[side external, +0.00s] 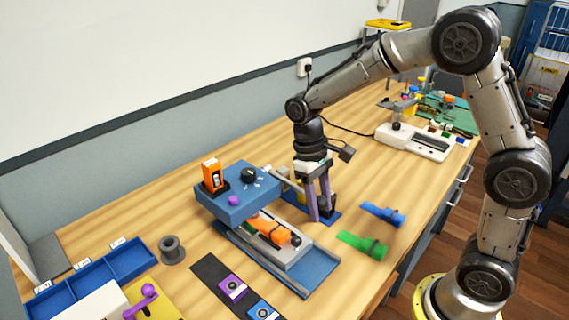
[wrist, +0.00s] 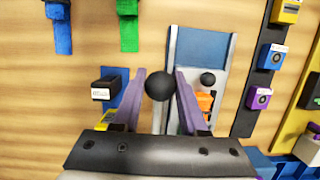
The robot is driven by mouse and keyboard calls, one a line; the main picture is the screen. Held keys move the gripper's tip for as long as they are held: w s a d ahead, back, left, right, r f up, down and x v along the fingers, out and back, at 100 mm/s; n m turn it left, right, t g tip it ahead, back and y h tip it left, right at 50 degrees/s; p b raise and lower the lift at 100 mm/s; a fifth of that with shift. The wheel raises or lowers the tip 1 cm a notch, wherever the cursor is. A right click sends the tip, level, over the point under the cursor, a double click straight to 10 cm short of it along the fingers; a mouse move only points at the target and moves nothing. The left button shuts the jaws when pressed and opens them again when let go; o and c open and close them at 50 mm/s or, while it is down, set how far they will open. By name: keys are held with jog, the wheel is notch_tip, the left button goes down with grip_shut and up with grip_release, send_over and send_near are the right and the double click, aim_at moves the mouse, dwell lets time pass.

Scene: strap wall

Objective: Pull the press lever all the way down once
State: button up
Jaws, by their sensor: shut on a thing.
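The blue press (side external: 238,192) stands on the bench with an orange device on its head. An orange strapped item (side external: 273,232) lies on the grey bed below the head. The press lever (side external: 291,181) sticks out from the press's right side toward my gripper. In the wrist view its round black knob (wrist: 160,87) sits between my purple fingers. My gripper (side external: 321,214) points down beside the press, shut on the lever knob. The fingers hide the lever's end in the side view. The wrist view also shows my gripper (wrist: 160,80) and the orange item (wrist: 205,103).
A dark labelled block (wrist: 108,86) stands close beside one finger. Blue (side external: 382,214) and green (side external: 362,244) straps lie to the right. A grey spool (side external: 172,250) and blue bins (side external: 95,275) are at the left.

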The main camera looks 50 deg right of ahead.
jog(key=shift+f, duration=0.2)
jog(key=shift+w+f, duration=0.1)
jog(key=shift+f, duration=1.15)
jog(key=shift+w+f, duration=0.15)
jog(key=shift+f, duration=0.5)
jog(key=shift+r, duration=0.2)
